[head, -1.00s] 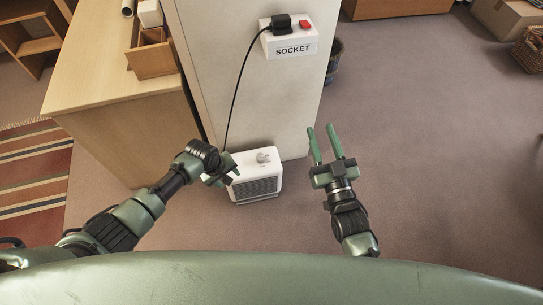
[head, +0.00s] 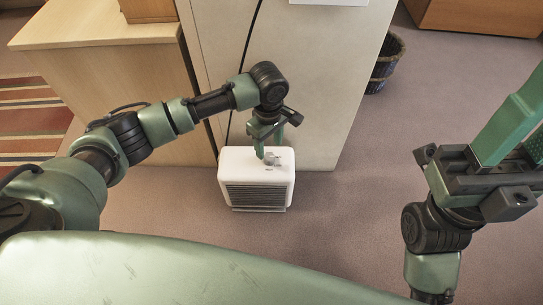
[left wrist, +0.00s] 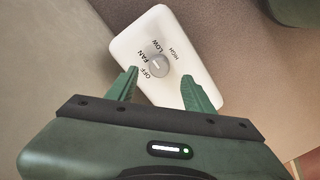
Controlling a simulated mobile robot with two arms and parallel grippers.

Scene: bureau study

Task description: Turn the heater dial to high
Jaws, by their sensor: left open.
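The white heater (head: 235,163) stands on the floor against the cabinet's front side. Its grey round dial (head: 271,158) is on top and also shows in the left wrist view (left wrist: 158,63), with OFF, FAN, LOW and HIGH printed around it. The dial's pale mark is too small to read surely. My left gripper (head: 268,147) is open, pointing down just at the dial. In the left wrist view its fingertips (left wrist: 160,78) are apart, one to each side, a little short of the dial. My right gripper (head: 522,115) is open and empty at the right, its tips partly cut off.
The pale cabinet (head: 320,95) rises right behind the heater. A wooden desk (head: 110,90) stands to the left, near a striped rug (head: 30,110). A dark basket (head: 385,65) is behind the cabinet at the right. The floor right of the heater is clear.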

